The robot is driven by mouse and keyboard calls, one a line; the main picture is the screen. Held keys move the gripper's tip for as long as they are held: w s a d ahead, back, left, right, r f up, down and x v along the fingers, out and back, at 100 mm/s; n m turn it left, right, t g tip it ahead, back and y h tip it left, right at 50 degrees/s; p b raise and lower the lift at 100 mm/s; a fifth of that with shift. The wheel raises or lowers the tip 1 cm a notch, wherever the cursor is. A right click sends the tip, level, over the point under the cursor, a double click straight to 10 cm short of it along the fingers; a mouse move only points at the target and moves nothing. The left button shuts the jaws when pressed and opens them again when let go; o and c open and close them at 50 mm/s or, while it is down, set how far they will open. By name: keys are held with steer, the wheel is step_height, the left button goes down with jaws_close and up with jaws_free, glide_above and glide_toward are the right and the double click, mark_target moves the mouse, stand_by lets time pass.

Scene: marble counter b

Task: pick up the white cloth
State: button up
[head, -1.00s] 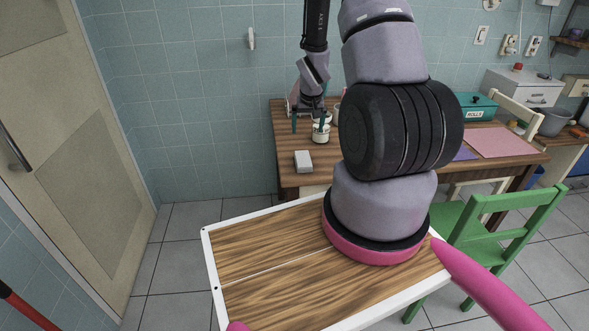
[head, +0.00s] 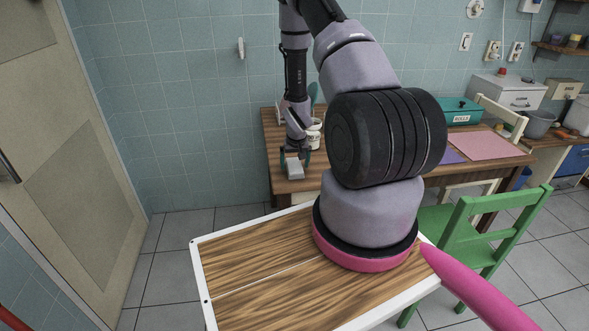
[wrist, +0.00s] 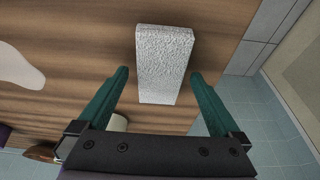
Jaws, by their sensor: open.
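The white cloth (head: 294,171) is a folded, block-shaped bundle lying on the wooden table near its front left edge. In the wrist view the cloth (wrist: 164,50) has a rough, towel-like surface. My gripper (head: 296,160) is just over the cloth, with its green fingers pointing down. In the wrist view my gripper (wrist: 158,75) is open, one finger to each side of the cloth's near part with gaps between, and much of the cloth extends past the fingertips. Whether the fingers have reached table height cannot be told.
A white jar (head: 314,138) stands just behind my gripper. A pink mat (head: 478,146), a purple mat (head: 449,156) and a teal box (head: 461,111) are farther right on the table. A green chair (head: 490,235) stands at the front right.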

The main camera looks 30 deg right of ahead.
mark_target(295, 165)
steer(key=shift+w+f, duration=0.1)
steer(key=shift+f, duration=0.2)
steer(key=c, duration=1.3)
step_height(295, 165, up, 10)
